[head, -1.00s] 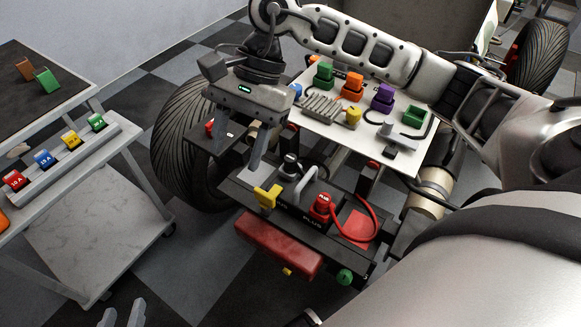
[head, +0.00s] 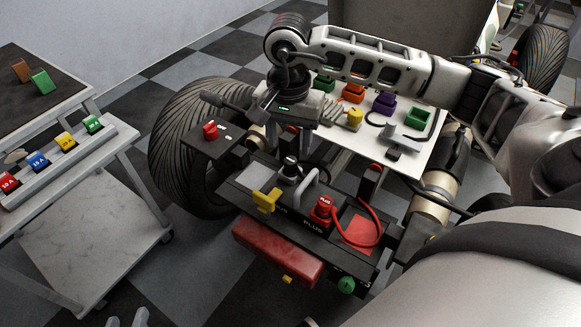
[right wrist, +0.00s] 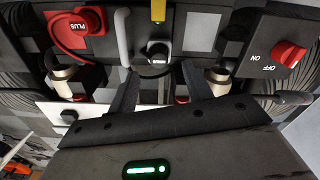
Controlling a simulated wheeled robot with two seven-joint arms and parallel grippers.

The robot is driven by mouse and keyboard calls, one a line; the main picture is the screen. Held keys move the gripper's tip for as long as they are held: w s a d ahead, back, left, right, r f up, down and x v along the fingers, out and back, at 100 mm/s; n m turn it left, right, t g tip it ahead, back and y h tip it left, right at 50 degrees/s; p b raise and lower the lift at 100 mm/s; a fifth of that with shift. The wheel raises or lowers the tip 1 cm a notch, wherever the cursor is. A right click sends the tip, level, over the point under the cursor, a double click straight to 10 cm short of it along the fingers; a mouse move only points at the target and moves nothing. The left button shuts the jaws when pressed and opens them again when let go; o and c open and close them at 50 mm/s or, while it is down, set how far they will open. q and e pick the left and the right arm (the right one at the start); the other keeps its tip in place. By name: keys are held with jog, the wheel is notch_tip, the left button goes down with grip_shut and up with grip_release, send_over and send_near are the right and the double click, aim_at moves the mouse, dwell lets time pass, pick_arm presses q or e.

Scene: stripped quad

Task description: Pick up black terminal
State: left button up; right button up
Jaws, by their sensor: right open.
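The black terminal (head: 291,168) is a dark round cap on top of the battery box (head: 262,178), beside a grey handle (head: 307,186). In the right wrist view the black terminal (right wrist: 158,54) is upper centre, just beyond the fingertips and roughly between them. My right gripper (head: 287,150) is open and empty, pointing down above and behind the terminal; its two dark fingers show in the wrist view (right wrist: 157,80). My left gripper (head: 127,320) shows only its two grey fingertips at the bottom edge, apart and empty.
A red PLUS terminal (head: 323,207) with a red cable and a yellow clip (head: 266,200) stand close by. A red switch (head: 210,130) is at the left. A white panel (head: 420,160) with coloured blocks lies behind. A trolley (head: 125,135) holds coloured fuses.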

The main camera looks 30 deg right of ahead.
aim_at(290, 159)
jog(key=f, duration=0.4)
jog(key=shift+d+f, duration=0.15)
jog(key=shift+d, duration=0.1)
jog(key=shift+f, duration=0.45)
jog(key=c, duration=1.1)
pick_arm(q)
jog(key=shift+w+f, duration=0.15)
jog(key=shift+f, duration=0.2)
pick_arm(e)
jog(key=shift+r, duration=0.15)
